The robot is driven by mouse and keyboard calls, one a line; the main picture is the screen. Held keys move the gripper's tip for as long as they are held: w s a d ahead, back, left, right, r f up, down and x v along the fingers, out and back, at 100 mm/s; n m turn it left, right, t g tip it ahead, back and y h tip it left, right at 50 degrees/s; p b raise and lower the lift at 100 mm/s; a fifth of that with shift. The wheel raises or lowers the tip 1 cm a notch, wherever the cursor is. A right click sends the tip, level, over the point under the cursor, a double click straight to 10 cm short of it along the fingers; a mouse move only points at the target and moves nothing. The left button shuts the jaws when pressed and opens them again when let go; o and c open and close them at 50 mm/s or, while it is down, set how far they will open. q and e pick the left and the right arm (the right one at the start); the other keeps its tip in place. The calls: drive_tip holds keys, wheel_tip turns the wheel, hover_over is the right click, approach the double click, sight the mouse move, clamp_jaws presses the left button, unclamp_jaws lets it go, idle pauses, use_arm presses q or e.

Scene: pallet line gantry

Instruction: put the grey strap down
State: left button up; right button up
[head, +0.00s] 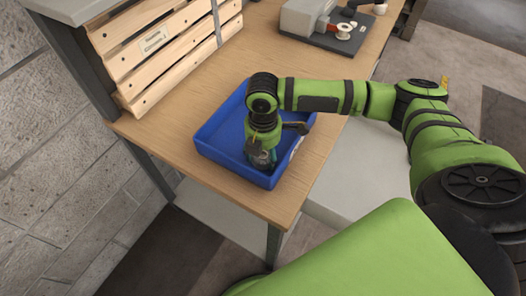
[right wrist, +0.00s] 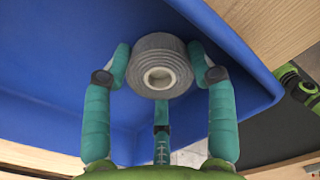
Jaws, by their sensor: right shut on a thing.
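The grey strap (right wrist: 158,67) is a ribbed grey roll with a pale hollow core in the right wrist view. My right gripper (right wrist: 160,75) has its teal fingers closed around the roll, one on each side and a third below. In the head view my right gripper (head: 262,157) points down inside the blue tray (head: 214,124), and the strap is mostly hidden there by the hand. I cannot tell whether the roll touches the tray floor. My left gripper is not in view.
The tray stands on a wooden bench (head: 160,145) near its front corner. A slatted wooden panel (head: 165,50) stands behind it at the left. A grey device with a white spool (head: 343,31) sits at the far end. Bare bench top lies between them.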

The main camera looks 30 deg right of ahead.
sight(263, 155)
drive_tip(key=shift+f, duration=0.1)
drive_tip(key=o, duration=1)
drive_tip(key=shift+c, duration=0.2)
wheel_tip(263, 155, up, 12)
drive_tip(key=shift+b, duration=0.35)
